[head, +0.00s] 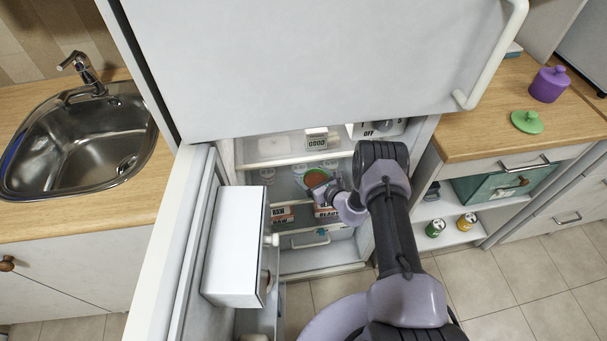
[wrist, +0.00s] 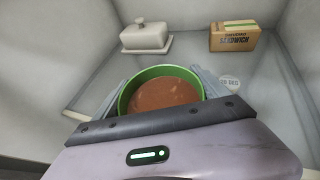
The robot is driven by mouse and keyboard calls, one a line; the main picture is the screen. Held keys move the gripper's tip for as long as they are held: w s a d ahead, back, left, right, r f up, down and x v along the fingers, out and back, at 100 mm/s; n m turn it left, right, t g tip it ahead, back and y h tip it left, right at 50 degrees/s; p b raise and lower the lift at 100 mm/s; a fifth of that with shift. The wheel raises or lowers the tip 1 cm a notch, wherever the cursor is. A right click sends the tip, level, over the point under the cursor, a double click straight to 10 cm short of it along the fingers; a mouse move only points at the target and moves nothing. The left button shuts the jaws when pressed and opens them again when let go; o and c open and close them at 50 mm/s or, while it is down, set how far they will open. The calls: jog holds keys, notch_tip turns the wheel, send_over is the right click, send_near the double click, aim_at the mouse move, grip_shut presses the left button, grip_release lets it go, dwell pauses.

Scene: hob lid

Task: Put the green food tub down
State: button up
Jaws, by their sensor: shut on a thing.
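The green food tub (wrist: 163,72) is round and open-topped, with orange-brown food inside. My gripper (wrist: 160,92) is shut on it, with grey fingers on its left and right sides. In the head view the tub (head: 316,178) is inside the open fridge, held upright or nearly so, at the end of my arm. My gripper (head: 327,188) partly covers it there. A clear shelf (wrist: 195,58) lies under and behind the tub in the wrist view. I cannot tell whether the tub's base touches it.
A white butter dish (wrist: 146,37) and a sandwich box (wrist: 234,38) stand behind the tub, apart from it. Packs marked RAW (head: 282,214) lie lower down. The open fridge door (head: 172,260) bounds the left, and the fridge's side walls are close.

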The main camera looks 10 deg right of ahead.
jog(key=b+x, duration=0.1)
jog(key=x, duration=0.1)
jog(key=r+b+x, duration=0.1)
jog(key=b+x, duration=0.1)
jog(key=x, duration=0.1)
jog(key=shift+w+a, duration=0.25)
jog(key=shift+w, duration=0.25)
jog(key=shift+f, duration=0.25)
jog(key=shift+r, duration=0.1)
jog(key=o, duration=2)
jog(key=shift+s+f, duration=0.1)
jog(key=shift+f, duration=0.1)
jog(key=shift+c, duration=0.2)
jog(key=shift+d+r, duration=0.1)
jog(key=shift+r, duration=0.1)
jog(key=p+v, duration=0.9)
jog(key=v, duration=0.2)
jog(key=shift+s+d+r, duration=0.15)
jog(key=shift+r, duration=0.1)
jog(key=shift+s+d+f, duration=0.1)
jog(key=shift+s+f, duration=0.05)
jog(key=shift+s, duration=0.1)
